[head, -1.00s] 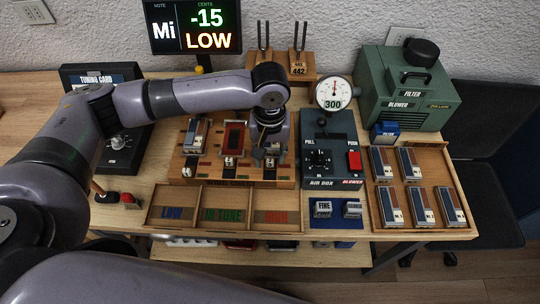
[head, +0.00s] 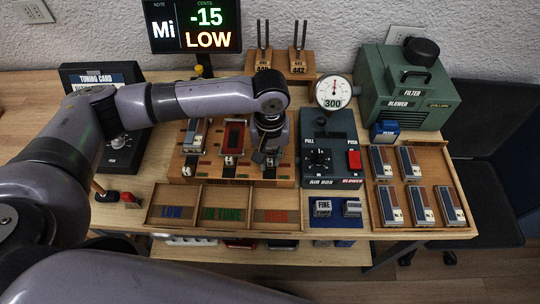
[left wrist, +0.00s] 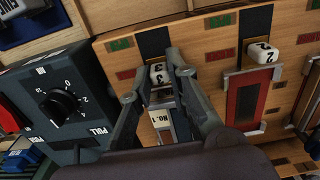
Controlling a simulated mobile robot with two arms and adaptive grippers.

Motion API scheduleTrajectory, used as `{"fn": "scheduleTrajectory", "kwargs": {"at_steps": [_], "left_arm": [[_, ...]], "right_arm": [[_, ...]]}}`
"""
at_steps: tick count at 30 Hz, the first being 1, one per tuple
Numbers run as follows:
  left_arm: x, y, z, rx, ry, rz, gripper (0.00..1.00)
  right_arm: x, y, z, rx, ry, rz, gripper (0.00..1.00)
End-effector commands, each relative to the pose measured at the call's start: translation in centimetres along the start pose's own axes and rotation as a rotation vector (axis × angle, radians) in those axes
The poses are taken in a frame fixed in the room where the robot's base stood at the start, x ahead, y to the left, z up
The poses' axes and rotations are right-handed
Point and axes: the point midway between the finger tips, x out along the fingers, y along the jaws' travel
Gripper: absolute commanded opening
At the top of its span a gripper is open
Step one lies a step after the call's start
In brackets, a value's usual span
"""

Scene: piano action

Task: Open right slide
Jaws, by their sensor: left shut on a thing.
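The wooden tuning block (head: 187,176) stands mid-table with three slots. My left gripper (head: 266,160) is over its right slot, pointing down. In the left wrist view, my left gripper's fingers (left wrist: 172,72) are closed around the white knob marked 3 (left wrist: 157,76), the knob of the right slide. A silver reed piece marked No. 1 (left wrist: 154,124) shows between the fingers, partly hidden. The middle slot has a red frame and a white knob marked 2 (left wrist: 262,54). My right gripper is not in view.
The grey air box (head: 318,183) with dial and red switch stands close right of the gripper. A three-part tray (head: 222,228) lies in front. A wooden tray (head: 443,231) of reed pieces is at right. The display (head: 192,27) reads Mi, -15, LOW.

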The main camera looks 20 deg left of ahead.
Motion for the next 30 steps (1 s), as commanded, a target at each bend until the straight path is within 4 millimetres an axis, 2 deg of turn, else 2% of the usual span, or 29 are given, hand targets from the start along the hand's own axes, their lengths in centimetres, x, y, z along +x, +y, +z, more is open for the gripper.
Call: {"fn": "scheduleTrajectory", "kwargs": {"at_steps": [18, 25, 30], "left_arm": [[-0.1, 0.0, 0.0, 0.000, 0.000, 0.000, 0.00], [-0.5, 0.0, 2.6, 0.002, -0.005, -0.003, 0.00], [-0.2, -0.1, 3.9, 0.000, -0.003, -0.002, 0.00]], "right_arm": [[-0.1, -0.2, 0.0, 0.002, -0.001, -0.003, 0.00], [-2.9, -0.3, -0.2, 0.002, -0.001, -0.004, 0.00], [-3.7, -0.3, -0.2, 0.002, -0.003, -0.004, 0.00]]}}
